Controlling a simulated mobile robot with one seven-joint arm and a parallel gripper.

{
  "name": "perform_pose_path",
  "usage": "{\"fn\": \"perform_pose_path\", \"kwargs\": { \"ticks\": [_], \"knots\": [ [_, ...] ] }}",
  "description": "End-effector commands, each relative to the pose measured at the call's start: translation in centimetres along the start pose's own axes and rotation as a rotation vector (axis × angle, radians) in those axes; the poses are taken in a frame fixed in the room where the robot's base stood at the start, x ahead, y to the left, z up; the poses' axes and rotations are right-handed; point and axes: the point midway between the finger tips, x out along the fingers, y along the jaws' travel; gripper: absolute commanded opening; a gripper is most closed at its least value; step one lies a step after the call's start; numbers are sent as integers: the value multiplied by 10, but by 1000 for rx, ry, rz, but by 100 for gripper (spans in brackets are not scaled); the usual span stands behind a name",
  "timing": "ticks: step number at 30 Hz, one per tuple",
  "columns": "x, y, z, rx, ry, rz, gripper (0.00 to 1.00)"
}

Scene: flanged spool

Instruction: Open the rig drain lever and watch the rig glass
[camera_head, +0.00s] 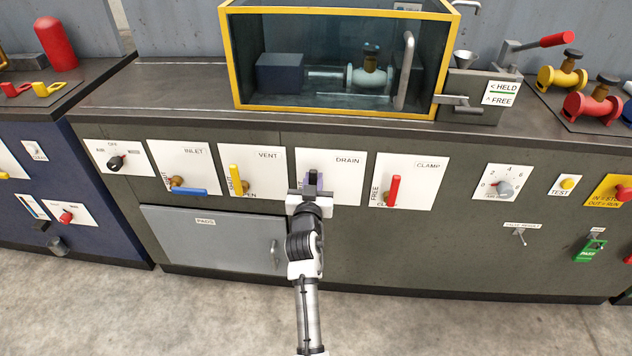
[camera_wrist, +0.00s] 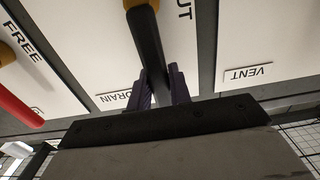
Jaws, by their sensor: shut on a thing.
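The drain lever (camera_wrist: 148,50) is a dark bar on a brass hub, on the white DRAIN panel (camera_head: 345,187). It points up from its hub, roughly upright. My gripper (camera_head: 313,180) is shut on the lever's upper part. The wrist view shows purple fingers on both sides of the bar, close to the DRAIN label (camera_wrist: 115,98). In the head view my gripper hides most of the lever and its hub. The rig glass (camera_head: 330,97) is a yellow-framed tank on the bench above. It holds a dark block and a pale flanged valve in a bluish tint; I cannot make out a liquid level.
The yellow VENT lever (camera_head: 235,180) stands left of my gripper, and the red CLAMP lever (camera_head: 393,190) stands to the right. The blue INLET lever (camera_head: 190,191) lies horizontal. A grey PADS door (camera_head: 220,240) is below left. The floor in front is clear.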

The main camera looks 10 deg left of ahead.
Motion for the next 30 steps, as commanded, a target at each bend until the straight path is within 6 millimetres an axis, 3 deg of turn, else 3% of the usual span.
{"fn": "perform_pose_path", "kwargs": {
  "ticks": [14, 15, 19, 30],
  "knots": [
    [2, -1, -6, -16, 12, 0, 0],
    [2, -1, -6, -16, 12, 0, 25],
    [1, -1, -4, -15, 8, 0, 42],
    [-5, -1, -1, -13, 3, 0, 42]
  ]
}}
